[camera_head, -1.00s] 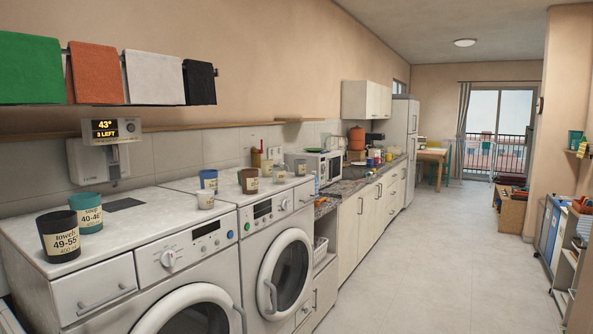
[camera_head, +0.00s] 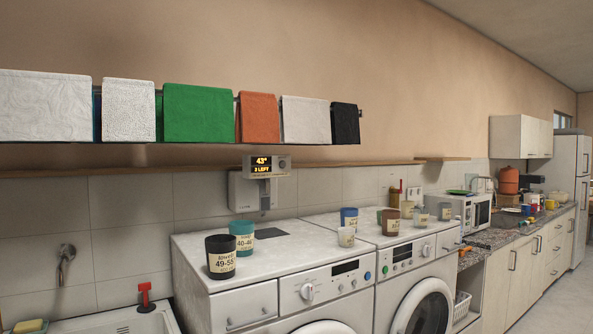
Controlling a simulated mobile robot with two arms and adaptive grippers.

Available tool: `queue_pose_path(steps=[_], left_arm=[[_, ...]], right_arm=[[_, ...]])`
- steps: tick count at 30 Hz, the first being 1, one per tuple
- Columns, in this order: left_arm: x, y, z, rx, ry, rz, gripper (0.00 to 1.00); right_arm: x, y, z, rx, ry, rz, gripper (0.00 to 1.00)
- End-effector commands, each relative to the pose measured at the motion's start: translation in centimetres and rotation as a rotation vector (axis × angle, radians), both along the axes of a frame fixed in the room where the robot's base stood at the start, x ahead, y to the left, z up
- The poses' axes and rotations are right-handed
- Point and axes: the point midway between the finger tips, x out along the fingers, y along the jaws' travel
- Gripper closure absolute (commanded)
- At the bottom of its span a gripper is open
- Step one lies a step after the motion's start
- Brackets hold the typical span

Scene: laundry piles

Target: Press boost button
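A small wall unit with a lit display (camera_head: 264,164) reading 43° and what looks like 3 LEFT hangs above the left washing machine, over a white box (camera_head: 245,193) on the tiles. I cannot make out which control is the boost button. The left washer (camera_head: 305,291) has a dial, a small display and a blue button (camera_head: 367,275). Neither of my grippers is in view.
A black cup (camera_head: 220,262) and a teal cup (camera_head: 243,238) stand on the left washer, with several smaller cups farther right. Towels hang on a rail (camera_head: 205,143) above. A sink (camera_head: 125,322) with a red-handled item (camera_head: 146,297) is at lower left.

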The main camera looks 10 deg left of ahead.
Motion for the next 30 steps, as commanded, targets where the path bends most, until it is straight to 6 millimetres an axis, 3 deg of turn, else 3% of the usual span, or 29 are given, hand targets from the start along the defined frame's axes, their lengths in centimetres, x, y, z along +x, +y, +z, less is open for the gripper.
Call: queue_pose_path(steps=[5,15,30], left_arm=[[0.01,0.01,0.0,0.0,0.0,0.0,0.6],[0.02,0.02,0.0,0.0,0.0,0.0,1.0],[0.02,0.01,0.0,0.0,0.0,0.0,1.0]], right_arm=[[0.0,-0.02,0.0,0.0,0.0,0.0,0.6],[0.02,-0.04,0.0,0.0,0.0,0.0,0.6],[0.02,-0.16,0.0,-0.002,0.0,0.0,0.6]])
